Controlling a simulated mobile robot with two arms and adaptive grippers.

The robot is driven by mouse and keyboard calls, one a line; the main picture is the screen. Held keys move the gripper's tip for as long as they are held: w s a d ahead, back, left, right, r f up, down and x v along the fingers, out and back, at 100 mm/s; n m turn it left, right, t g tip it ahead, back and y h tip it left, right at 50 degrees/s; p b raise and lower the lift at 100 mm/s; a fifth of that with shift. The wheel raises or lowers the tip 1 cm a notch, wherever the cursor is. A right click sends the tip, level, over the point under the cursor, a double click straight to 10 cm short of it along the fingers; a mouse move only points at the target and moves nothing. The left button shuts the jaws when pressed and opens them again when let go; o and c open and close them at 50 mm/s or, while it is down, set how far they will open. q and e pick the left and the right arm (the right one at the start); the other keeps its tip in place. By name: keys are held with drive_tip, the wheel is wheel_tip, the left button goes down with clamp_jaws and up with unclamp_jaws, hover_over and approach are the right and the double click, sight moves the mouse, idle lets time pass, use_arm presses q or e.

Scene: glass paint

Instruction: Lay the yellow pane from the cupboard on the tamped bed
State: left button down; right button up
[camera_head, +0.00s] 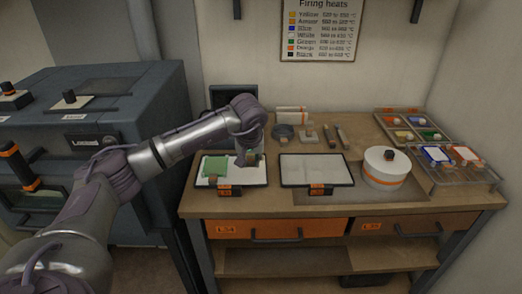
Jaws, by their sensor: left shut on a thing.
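My left gripper (248,160) is low over the right side of the left tray (204,186). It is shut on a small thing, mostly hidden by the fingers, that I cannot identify. A green pane (214,166) lies on the white bed in that tray, left of the gripper. A second dark-rimmed tray (284,187) to the right holds a pale bed (316,168) that looks flat and bare. I see no yellow pane for certain, and I cannot make out the cupboard. My right gripper is not in view.
A white lidded pot (386,170) stands right of the trays. Racks of coloured pieces (415,128) and a clear tray with blue and orange panes (452,158) are at the right. Small tools (308,136) lie behind the trays. A blue-grey cabinet (150,110) stands left.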

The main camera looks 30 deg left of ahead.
sight(249, 182)
use_arm(q)
drive_tip(key=shift+s, duration=0.15)
drive_tip(key=shift+s+a+f+b, duration=0.1)
drive_tip(key=shift+s+f+b, duration=0.05)
drive_tip(key=shift+s+b, duration=0.45)
drive_tip(key=shift+f+b, duration=0.5)
drive_tip(key=shift+f, duration=0.35)
wheel_tip(249, 182, down, 4)
drive_tip(key=shift+w+r+b, duration=0.15)
drive_tip(key=shift+b, duration=1)
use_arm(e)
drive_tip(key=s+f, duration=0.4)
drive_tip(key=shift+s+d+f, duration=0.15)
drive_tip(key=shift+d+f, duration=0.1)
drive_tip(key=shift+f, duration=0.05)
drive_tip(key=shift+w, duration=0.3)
use_arm(q)
drive_tip(key=c, duration=0.8)
unclamp_jaws()
drive_tip(key=shift+c, duration=0.2)
